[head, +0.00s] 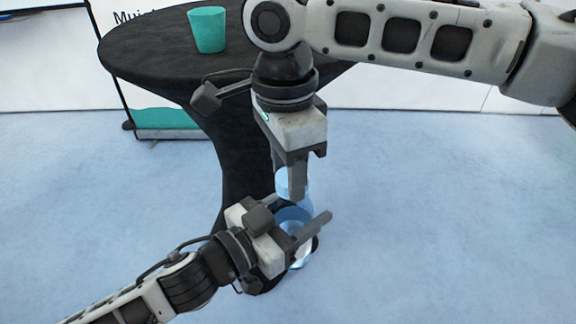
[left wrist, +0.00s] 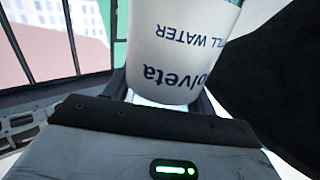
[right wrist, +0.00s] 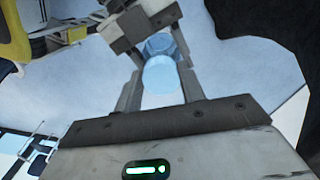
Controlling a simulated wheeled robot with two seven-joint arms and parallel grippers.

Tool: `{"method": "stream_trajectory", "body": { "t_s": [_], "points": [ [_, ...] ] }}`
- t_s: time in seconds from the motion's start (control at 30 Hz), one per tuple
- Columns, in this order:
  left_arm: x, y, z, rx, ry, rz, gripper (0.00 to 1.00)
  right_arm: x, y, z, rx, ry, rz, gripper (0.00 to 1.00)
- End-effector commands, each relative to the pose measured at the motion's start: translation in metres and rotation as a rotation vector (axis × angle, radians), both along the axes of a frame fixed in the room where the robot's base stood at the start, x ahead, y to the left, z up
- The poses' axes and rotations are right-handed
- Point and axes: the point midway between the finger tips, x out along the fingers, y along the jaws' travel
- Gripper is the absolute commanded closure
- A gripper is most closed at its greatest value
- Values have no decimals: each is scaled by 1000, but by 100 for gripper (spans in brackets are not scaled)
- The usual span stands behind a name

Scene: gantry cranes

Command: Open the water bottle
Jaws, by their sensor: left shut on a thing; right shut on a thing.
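The water bottle (head: 300,254) is clear blue and is held off the floor in front of the table. My left gripper (head: 300,212) is shut around its body. In the left wrist view the bottle's white label (left wrist: 172,55) fills the space between the fingers, with its lettering upside down. My right gripper (head: 291,192) comes down from above and is shut on the light blue cap (head: 283,184). The right wrist view shows the cap (right wrist: 160,76) end-on between the fingers. I cannot tell whether the cap is loose from the neck.
A round table with a black cloth (head: 150,55) stands behind my grippers. A teal cup (head: 207,29) stands on it. A white panel with a teal base (head: 165,117) is behind the table at left. The blue-grey floor is clear to the right.

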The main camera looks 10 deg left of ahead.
Motion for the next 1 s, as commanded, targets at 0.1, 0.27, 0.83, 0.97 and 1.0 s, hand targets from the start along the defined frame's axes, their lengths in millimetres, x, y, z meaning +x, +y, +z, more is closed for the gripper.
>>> {"method": "stream_trajectory", "body": {
  "t_s": [0.1,0.27,0.83,0.97,1.0],
  "points": [
    [-3,-3,2,-1,-7,-10,100,1,1,0,11,1,152,88],
    [-3,-3,2,-1,-9,-12,100,-1,0,0,22,9,548,88],
    [-4,-4,2,-1,-11,-15,100,0,-6,3,51,41,1994,88],
    [-4,-4,2,-1,-11,-15,100,2,-7,3,56,47,2317,88],
    [-4,-5,2,-1,-11,-15,100,2,-7,3,58,50,2416,88]
  ]
}}
